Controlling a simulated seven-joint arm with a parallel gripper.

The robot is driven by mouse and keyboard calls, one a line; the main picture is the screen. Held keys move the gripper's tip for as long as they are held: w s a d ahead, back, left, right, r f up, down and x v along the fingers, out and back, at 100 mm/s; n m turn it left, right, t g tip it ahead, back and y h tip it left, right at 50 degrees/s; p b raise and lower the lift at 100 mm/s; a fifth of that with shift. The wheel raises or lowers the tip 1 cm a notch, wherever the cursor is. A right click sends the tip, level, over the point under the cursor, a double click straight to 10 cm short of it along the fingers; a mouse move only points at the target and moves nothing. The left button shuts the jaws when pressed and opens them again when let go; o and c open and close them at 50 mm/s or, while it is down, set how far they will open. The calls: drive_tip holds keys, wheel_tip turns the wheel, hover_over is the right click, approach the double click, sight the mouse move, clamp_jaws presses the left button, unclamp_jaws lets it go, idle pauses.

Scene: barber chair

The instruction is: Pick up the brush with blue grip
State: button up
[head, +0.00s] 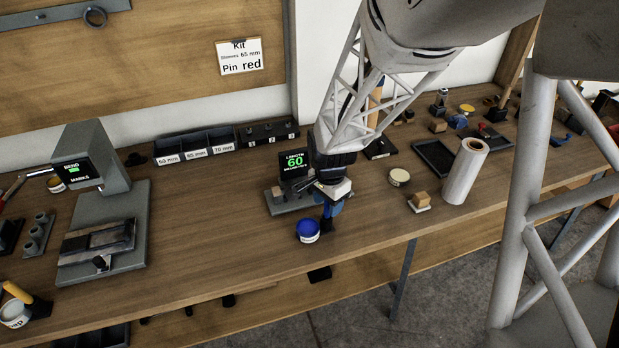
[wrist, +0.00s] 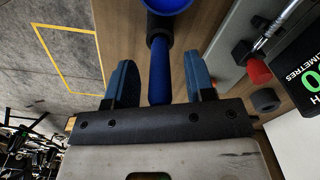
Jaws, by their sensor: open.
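The brush with blue grip (wrist: 160,78) shows in the wrist view, its grip running between my two blue fingers with a dark collar at the far end. My gripper (wrist: 162,82) is open, with one finger on each side of the grip and a visible gap on both sides. In the head view my gripper (head: 331,203) is low over the front of the bench, close to a blue paint pot (head: 307,231). The pot's blue rim also shows at the top of the wrist view (wrist: 168,4). The brush's far end is hidden or cut off there.
The grey length gauge (head: 284,203) reading 60 stands just behind my gripper. A round tin (head: 399,177), a wooden block (head: 419,200) and a white roll (head: 465,171) stand to the right. The wooden bench (head: 215,230) is clear to the left, up to the bend-marks machine (head: 110,225).

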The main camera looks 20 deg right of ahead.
drive_tip(key=shift+c, duration=0.4)
clamp_jaws()
drive_tip(key=shift+r, duration=0.15)
drive_tip(key=shift+r, duration=4.85)
